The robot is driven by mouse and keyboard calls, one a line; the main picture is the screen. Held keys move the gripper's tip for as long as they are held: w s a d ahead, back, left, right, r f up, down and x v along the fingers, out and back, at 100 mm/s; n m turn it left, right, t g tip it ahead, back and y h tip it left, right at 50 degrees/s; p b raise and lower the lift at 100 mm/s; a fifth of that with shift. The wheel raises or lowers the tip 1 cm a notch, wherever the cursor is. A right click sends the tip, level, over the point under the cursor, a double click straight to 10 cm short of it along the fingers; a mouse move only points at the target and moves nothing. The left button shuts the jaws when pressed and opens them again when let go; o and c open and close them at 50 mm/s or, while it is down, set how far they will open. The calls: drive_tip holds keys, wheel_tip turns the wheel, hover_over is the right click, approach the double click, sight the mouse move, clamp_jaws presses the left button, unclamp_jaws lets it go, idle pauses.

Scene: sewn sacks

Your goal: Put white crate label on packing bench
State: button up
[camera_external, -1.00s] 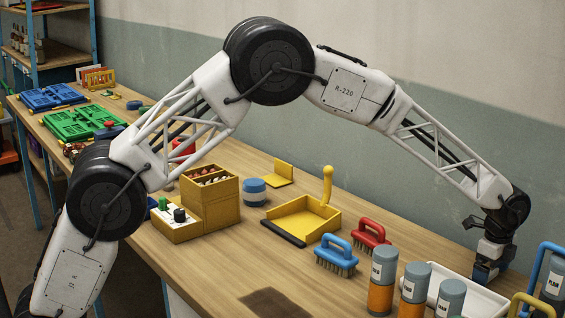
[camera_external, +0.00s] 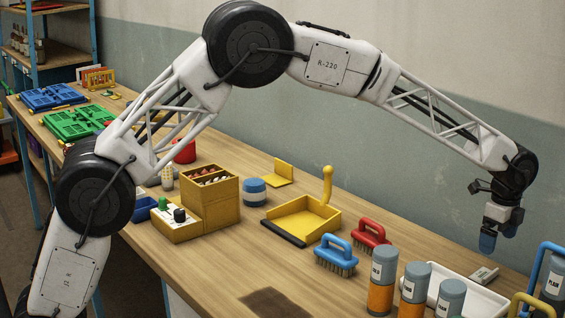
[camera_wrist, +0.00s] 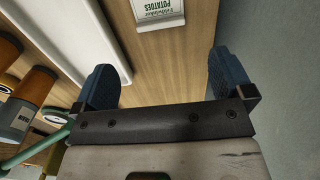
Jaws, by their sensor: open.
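The white crate label (camera_external: 484,275) lies flat on the wooden packing bench (camera_external: 395,222), just behind the white tray. In the wrist view the label (camera_wrist: 158,12) shows at the top edge, with green print reading "POTATOES", and bare wood separates it from the tray. Its far end is cut off by the frame. My gripper (camera_external: 498,243) hangs above the label in the outside view, apart from it. Its blue fingers (camera_wrist: 163,88) are spread with only bench wood between them, so it is open and empty.
The white tray (camera_wrist: 75,30) is beside the label. Several grey-and-orange canisters (camera_external: 382,282) stand at the bench's front right. Red (camera_external: 371,232) and blue (camera_external: 336,255) brushes and a yellow dustpan (camera_external: 300,220) lie further left. The wall (camera_wrist: 275,60) is close on the label's other side.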

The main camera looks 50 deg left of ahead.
drive_tip(key=shift+r, duration=1.5)
drive_tip(key=shift+a, duration=0.1)
drive_tip(key=s+a+r+n, duration=0.3)
drive_tip(key=s+a+r, duration=0.3)
drive_tip(key=s+a, duration=0.3)
drive_tip(key=s+a+r+n+t, duration=0.1)
drive_tip(key=s+a+r+n, duration=0.2)
drive_tip(key=s+a+r, duration=0.35)
drive_tip(key=s+a+r+n, duration=0.3)
drive_tip(key=s+a+r, duration=0.1)
drive_tip(key=s+a, duration=0.6)
drive_tip(key=s+a+f+n, duration=0.2)
drive_tip(key=s+a+n, duration=0.1)
drive_tip(key=s, duration=0.8)
drive_tip(key=s+a+f+n+t, duration=0.1)
drive_tip(key=s+a+n, duration=0.2)
drive_tip(key=s, duration=0.9)
drive_tip(key=s+a+f+n, duration=0.2)
drive_tip(key=s+a, duration=0.6)
drive_tip(key=s, duration=0.3)
drive_tip(key=shift+s+f+n+t, duration=0.25)
drive_tip(key=shift+f+n+t, duration=0.05)
drive_tip(key=shift+n, duration=0.1)
